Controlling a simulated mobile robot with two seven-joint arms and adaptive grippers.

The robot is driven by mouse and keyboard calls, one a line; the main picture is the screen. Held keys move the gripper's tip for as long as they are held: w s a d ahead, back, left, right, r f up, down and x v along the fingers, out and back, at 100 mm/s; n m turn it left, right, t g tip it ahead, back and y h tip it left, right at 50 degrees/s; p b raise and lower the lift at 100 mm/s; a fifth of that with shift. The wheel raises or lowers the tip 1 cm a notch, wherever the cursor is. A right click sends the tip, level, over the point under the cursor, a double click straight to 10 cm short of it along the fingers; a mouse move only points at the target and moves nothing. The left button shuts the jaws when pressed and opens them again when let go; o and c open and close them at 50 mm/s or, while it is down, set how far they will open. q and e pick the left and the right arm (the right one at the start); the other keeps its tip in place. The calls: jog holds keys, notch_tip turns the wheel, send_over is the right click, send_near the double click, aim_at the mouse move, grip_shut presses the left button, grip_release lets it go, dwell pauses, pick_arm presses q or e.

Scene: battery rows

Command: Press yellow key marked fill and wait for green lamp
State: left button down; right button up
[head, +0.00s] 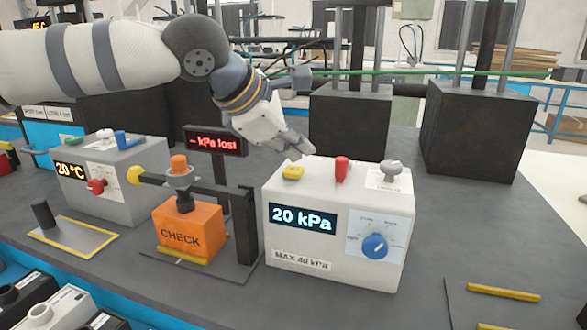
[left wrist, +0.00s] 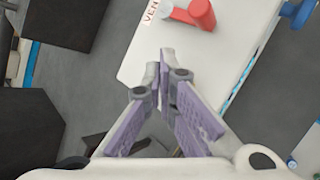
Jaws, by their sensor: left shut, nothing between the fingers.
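The white pressure box (head: 335,250) has a yellow key (head: 293,172) on its top at the left. Its front display (head: 302,218) reads 20 kPa. My left gripper (head: 298,150) is shut and empty, its fingertips just above and behind the yellow key in the head view. I cannot tell whether they touch the key. In the left wrist view the shut fingers (left wrist: 166,62) lie over the white box top (left wrist: 145,62), and the yellow key does not show. I see no lit green lamp on this box. My right gripper is not in view.
On the box are a red lever (head: 341,168), a grey knob (head: 390,172) and a blue dial (head: 375,246). An orange CHECK block (head: 190,232) in a dark frame and a red-lettered sign (head: 214,141) stand left of it. A 20 °C box (head: 125,190) stands farther left.

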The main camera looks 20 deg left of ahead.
aim_at(296, 171)
pick_arm(q)
jog(key=shift+r, duration=2.55)
